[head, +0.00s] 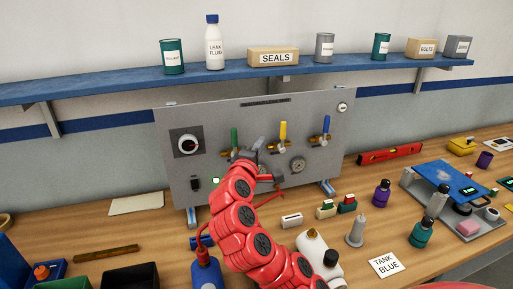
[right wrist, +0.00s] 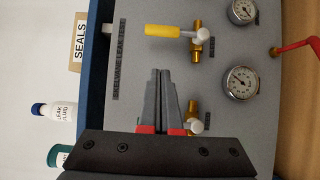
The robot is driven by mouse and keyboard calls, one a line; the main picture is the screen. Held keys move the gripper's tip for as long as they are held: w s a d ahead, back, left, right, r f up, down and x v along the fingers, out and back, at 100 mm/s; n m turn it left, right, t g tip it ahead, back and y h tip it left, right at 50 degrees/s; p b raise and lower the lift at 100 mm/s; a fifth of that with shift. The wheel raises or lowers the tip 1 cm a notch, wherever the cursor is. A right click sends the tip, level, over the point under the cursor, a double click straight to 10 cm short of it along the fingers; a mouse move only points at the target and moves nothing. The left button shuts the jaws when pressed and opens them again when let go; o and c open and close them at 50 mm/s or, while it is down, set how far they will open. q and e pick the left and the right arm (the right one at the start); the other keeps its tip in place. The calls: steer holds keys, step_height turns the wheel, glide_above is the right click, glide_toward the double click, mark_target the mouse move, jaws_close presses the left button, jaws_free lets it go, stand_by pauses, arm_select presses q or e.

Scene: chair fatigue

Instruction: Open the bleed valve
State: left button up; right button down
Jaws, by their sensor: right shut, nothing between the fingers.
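A grey upright panel (head: 320,110) carries lever valves with a green handle (head: 234,138), a yellow handle (head: 283,133) and a blue handle (head: 326,125), all upright in the head view. My right gripper (head: 259,143) is shut and empty in front of the panel, between the green and yellow handles. In the right wrist view the closed fingers (right wrist: 162,74) point beside the yellow handle (right wrist: 168,31); a brass valve body (right wrist: 193,112) is partly hidden behind them. My left gripper is not in view.
A gauge (head: 298,165) sits below the yellow valve. A blue shelf (head: 120,87) with containers runs above the panel. The bench holds bottles, a red level (head: 390,154), a blue stand (head: 447,180) and a "TANK BLUE" card (head: 386,264).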

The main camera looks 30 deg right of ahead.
mark_target(283, 136)
steer(key=w+d+p, duration=0.2)
steer(key=d, duration=0.4)
